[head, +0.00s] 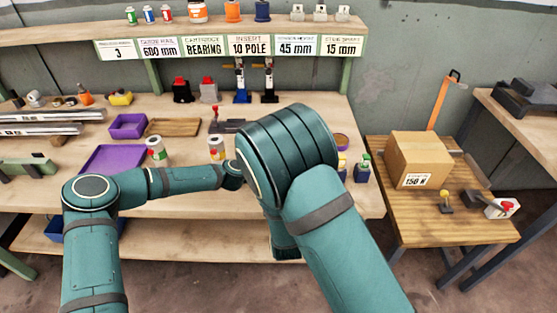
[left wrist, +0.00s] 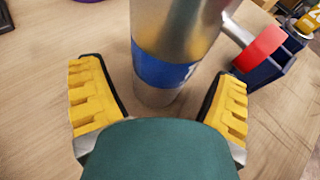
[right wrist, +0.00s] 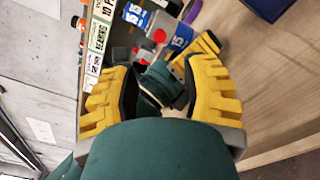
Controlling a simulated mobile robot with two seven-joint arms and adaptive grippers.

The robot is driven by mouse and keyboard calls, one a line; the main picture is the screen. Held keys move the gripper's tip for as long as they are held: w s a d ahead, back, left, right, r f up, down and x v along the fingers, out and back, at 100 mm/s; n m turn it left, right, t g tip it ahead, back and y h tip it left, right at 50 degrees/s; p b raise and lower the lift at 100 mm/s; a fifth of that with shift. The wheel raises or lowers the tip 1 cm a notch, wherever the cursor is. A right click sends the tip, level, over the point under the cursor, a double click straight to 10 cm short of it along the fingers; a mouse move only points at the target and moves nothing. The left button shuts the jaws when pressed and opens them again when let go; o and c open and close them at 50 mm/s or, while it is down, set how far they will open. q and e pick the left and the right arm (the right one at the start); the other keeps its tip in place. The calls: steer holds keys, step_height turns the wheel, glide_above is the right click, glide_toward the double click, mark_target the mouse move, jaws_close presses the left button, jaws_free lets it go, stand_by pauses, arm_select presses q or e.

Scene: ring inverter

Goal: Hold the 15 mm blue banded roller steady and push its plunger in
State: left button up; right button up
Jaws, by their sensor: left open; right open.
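The blue banded roller (left wrist: 165,60) is a silver cylinder with a blue band, standing between the fingers of my left gripper (left wrist: 160,75) in the left wrist view. The fingers are open, one on each side, with gaps showing. A red knob on a silver stem (left wrist: 258,48) sticks out to its right; I cannot tell whether it is the roller's plunger. My right gripper (right wrist: 157,80) is open and empty. Beyond it, a blue band marked 15 (right wrist: 181,38) shows close to my left gripper's yellow finger. In the head view, my arm hides the roller and both grippers.
Another blue 15 label (right wrist: 135,14) shows in the right wrist view. A dark blue block (left wrist: 275,68) stands close right of the roller. A box (head: 418,158) sits on the right table.

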arm_select(q)
steer(key=shift+w+d+f, duration=0.25)
steer(key=shift+w+d, duration=0.2)
steer(key=c, duration=1.4)
arm_select(e)
jaws_close()
steer(key=s+d+n+g+y, duration=0.1)
steer(key=d+g+y, duration=0.5)
steer(key=y, duration=0.6)
steer(key=shift+s+d+r+n, duration=0.3)
steer(key=shift+s+d+r, duration=0.1)
steer(key=shift+s+d, duration=0.45)
